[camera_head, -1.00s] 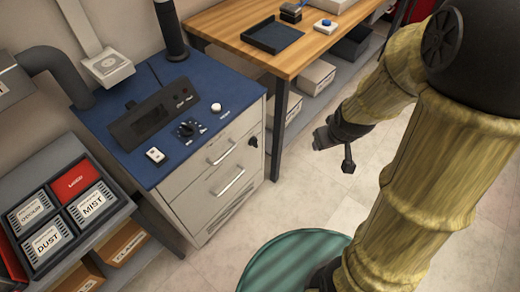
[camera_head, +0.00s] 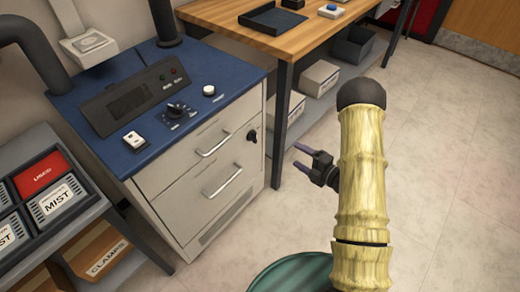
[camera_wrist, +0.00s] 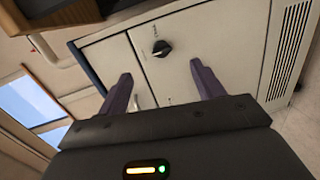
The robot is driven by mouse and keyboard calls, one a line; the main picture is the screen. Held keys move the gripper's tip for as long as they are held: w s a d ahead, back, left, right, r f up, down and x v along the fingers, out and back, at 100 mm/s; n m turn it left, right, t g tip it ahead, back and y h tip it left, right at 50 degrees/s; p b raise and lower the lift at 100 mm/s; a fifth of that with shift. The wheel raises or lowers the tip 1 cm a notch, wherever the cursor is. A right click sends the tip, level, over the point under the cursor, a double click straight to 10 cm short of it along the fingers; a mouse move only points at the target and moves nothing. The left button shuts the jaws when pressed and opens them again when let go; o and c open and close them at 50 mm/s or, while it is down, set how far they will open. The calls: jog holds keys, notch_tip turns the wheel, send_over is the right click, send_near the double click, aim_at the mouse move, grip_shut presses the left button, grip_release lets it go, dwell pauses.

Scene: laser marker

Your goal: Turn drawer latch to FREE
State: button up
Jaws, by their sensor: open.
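In the wrist view the latch (camera_wrist: 161,48) shows as a round black knob with a pointer, on the white panel ahead of my fingers. Its markings are too small to read. My gripper (camera_head: 309,160) is open and empty, to the right of the cabinet and apart from the latch. In the wrist view its two purple fingers (camera_wrist: 160,82) stand wide apart, with the latch between and beyond them.
The blue cabinet top (camera_head: 160,70) carries a black control panel (camera_head: 132,95), a dial and switches. A wooden table (camera_head: 285,40) stands behind, with bins on its lower shelf. A rack of labelled cartridges (camera_head: 43,172) is at left. The floor at right is clear.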

aim_at(253, 137)
jog(key=shift+s+f+n+y+b, duration=0.3)
jog(key=shift+s+f+n+y, duration=0.5)
jog(key=shift+s+f+y, duration=0.25)
jog(key=shift+a, duration=0.15)
jog(key=b+x, duration=0.2)
jog(key=x, duration=1.5)
jog(key=shift+b, duration=0.4)
jog(key=shift+w, duration=0.1)
jog(key=shift+c, duration=0.5)
jog(key=c, duration=0.9)
